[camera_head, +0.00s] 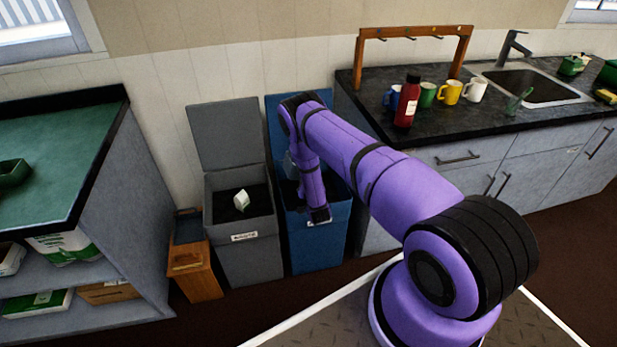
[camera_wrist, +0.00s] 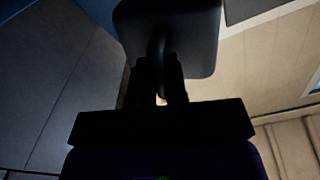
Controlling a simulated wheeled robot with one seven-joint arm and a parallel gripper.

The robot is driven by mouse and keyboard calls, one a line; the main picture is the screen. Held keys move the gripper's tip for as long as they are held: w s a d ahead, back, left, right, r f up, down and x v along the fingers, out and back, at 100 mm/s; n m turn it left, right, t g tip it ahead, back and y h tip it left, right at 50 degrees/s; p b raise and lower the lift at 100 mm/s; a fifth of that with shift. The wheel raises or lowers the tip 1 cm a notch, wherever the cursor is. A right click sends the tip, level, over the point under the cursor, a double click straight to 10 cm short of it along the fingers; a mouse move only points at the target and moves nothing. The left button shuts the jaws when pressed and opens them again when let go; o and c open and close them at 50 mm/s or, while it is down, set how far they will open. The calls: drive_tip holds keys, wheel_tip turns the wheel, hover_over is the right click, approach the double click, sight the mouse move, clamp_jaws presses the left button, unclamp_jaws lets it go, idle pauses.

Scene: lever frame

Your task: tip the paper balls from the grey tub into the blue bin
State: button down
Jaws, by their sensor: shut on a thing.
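The blue bin (camera_head: 322,250) stands against the wall with its lid raised, right of a grey bin. My arm reaches over it, and its last links hang down across the bin's opening. In the wrist view my gripper (camera_wrist: 161,82) is shut on the handle of the grey tub (camera_wrist: 190,30), which looks dark and is tilted. In the head view a small grey patch beside my arm, over the bin's left side, may be the tub; my arm covers most of that area. I see no paper balls, and the tub's inside is hidden.
The grey bin (camera_head: 246,256) is open, with a white crumpled thing (camera_head: 241,200) inside. A wooden box (camera_head: 193,271) stands left of it. The counter (camera_head: 440,131) at right carries a red bottle (camera_head: 407,103) and several mugs. A green-topped shelf unit (camera_head: 60,150) is at left.

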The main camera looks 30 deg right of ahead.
drive_tip(key=m, duration=0.2)
drive_tip(key=f+m, duration=0.1)
drive_tip(key=m, duration=0.1)
drive_tip(key=a+m, duration=0.1)
drive_tip(key=m, duration=0.1)
drive_tip(key=shift+w+a+f, duration=0.1)
drive_tip(key=shift+w+f, duration=0.05)
drive_tip(key=shift+f, duration=0.2)
drive_tip(key=m, duration=0.5)
drive_tip(key=shift+f, duration=0.35)
drive_tip(key=m, duration=0.4)
drive_tip(key=shift+d+f, duration=0.25)
drive_tip(key=shift+d+m, duration=0.25)
drive_tip(key=shift+m, duration=0.65)
drive_tip(key=m, duration=0.4)
drive_tip(key=shift+s+d, duration=0.2)
drive_tip(key=shift+d, duration=0.2)
drive_tip(key=shift+r, duration=0.1)
drive_tip(key=shift+r, duration=4)
